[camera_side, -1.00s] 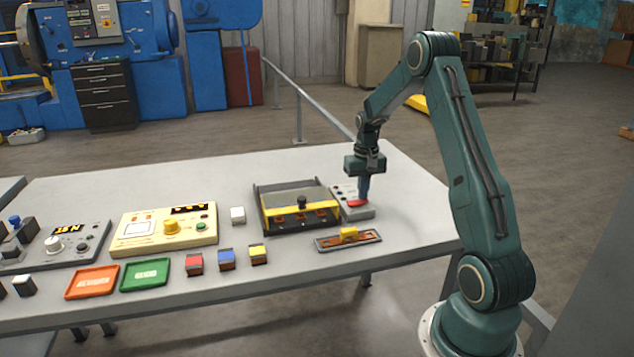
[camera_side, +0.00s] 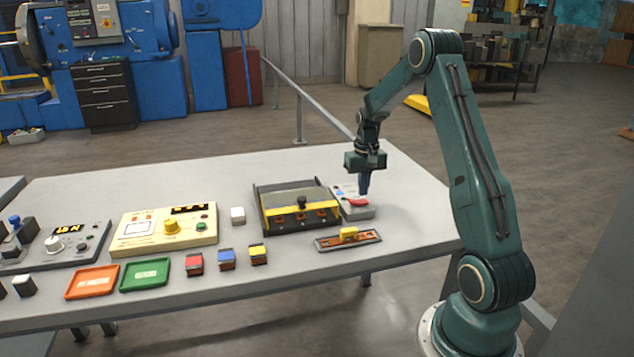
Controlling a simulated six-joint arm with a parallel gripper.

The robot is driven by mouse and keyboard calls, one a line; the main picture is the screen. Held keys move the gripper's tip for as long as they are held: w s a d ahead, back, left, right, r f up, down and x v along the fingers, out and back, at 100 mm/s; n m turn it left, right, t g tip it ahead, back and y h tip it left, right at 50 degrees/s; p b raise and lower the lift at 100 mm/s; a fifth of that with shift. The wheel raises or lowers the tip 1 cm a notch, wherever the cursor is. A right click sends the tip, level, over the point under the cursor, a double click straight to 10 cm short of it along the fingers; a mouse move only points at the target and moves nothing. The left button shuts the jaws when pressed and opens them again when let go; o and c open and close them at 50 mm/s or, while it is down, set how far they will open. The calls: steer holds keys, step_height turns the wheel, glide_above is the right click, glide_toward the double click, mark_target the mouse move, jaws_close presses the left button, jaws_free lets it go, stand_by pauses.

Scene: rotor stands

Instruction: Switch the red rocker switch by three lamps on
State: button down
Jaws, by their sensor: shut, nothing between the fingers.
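The red rocker switch (camera_side: 357,202) sits on a small grey box (camera_side: 357,213) at the right end of the table. My gripper (camera_side: 364,193) points straight down with its fingers shut and empty. Its tips are just above or at the right end of the red rocker; I cannot tell whether they touch it. The lamps are too small to make out clearly, on the box's back part, partly behind my fingers. I cannot tell whether they are lit.
A black and yellow framed device (camera_side: 297,222) stands close on the left of the box. An orange rail with a yellow slider (camera_side: 348,234) lies in front. A cream panel (camera_side: 165,228), coloured blocks (camera_side: 227,259) and trays (camera_side: 145,274) are farther left. The table behind is clear.

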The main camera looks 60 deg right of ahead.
mark_target(362, 201)
step_height(362, 201, up, 5)
steer(key=shift+r, duration=0.2)
stand_by(0.6)
steer(key=s+a+r+n+t+h, duration=0.1)
steer(key=a+r+n, duration=0.1)
steer(key=a+r, duration=0.6)
steer(key=s+a+r+n+t, duration=0.15)
steer(key=a+r, duration=0.35)
steer(key=a, duration=0.7)
steer(key=s+a+n+t+y, duration=0.1)
steer(key=s+a+n+t, duration=0.2)
steer(key=s+a, duration=1.1)
steer(key=shift+a+r+n, duration=0.35)
steer(key=shift+a+n, duration=0.2)
steer(key=shift+n, duration=0.7)
